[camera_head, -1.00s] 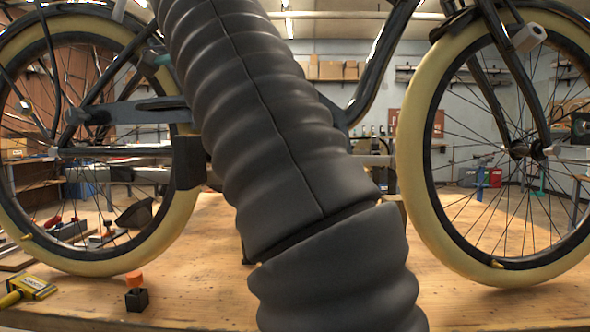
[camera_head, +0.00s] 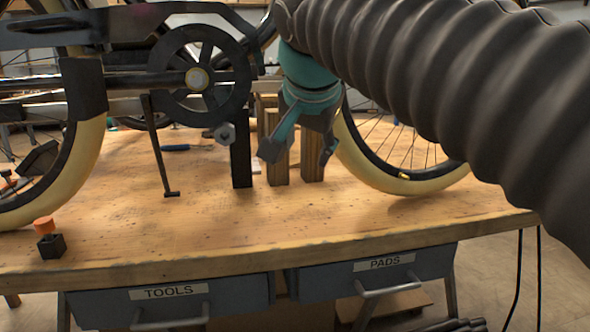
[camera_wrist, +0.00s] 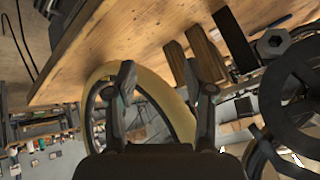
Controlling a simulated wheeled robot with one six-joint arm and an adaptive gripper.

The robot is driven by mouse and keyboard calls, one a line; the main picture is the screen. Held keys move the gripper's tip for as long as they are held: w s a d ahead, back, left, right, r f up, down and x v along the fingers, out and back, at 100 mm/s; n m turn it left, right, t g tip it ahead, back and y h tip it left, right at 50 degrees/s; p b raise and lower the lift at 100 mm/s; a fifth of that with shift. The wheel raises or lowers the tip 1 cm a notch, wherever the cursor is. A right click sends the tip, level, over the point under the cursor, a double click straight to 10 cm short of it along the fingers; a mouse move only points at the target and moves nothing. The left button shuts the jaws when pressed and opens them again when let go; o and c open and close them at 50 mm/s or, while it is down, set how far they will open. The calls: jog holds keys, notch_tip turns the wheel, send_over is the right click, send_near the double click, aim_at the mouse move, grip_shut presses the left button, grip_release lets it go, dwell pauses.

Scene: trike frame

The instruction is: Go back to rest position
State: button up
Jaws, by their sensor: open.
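My gripper (camera_head: 296,155) hangs from my sleeved arm over the workbench (camera_head: 230,225), in front of the wooden posts. Its fingers are apart with nothing between them. In the wrist view my gripper (camera_wrist: 160,100) is also open and empty, with the cream tyre (camera_wrist: 172,100) behind its fingers. The trike frame (camera_head: 60,32) with its chainring (camera_head: 168,72) stands on the bench at the left. The wrist picture is turned round, with the bench top at the upper part.
Wooden posts (camera_head: 312,160) and a black post (camera_head: 241,160) stand close behind my gripper. An orange-topped black block (camera_head: 50,245) sits at the bench's front left. Drawers marked TOOLS (camera_head: 165,300) and PADS (camera_head: 380,280) are below. The front middle of the bench is clear.

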jog(key=s+d+f+n+g, duration=0.1)
jog(key=s+d+f, duration=0.3)
jog(key=f, duration=0.6)
jog(key=s+d+f+n, duration=0.2)
jog(key=s+d+f, duration=0.3)
jog(key=f, duration=0.5)
jog(key=s+d+f+n+g, duration=0.1)
jog(key=s+d+f+n, duration=0.1)
jog(key=s+d+f, duration=0.3)
jog(key=s+f, duration=0.3)
jog(key=f, duration=0.1)
jog(key=shift+f+g, duration=0.3)
jog(key=shift+f, duration=0.1)
jog(key=shift+s, duration=0.1)
jog(key=shift+c, duration=1)
jog(key=shift+a, duration=0.1)
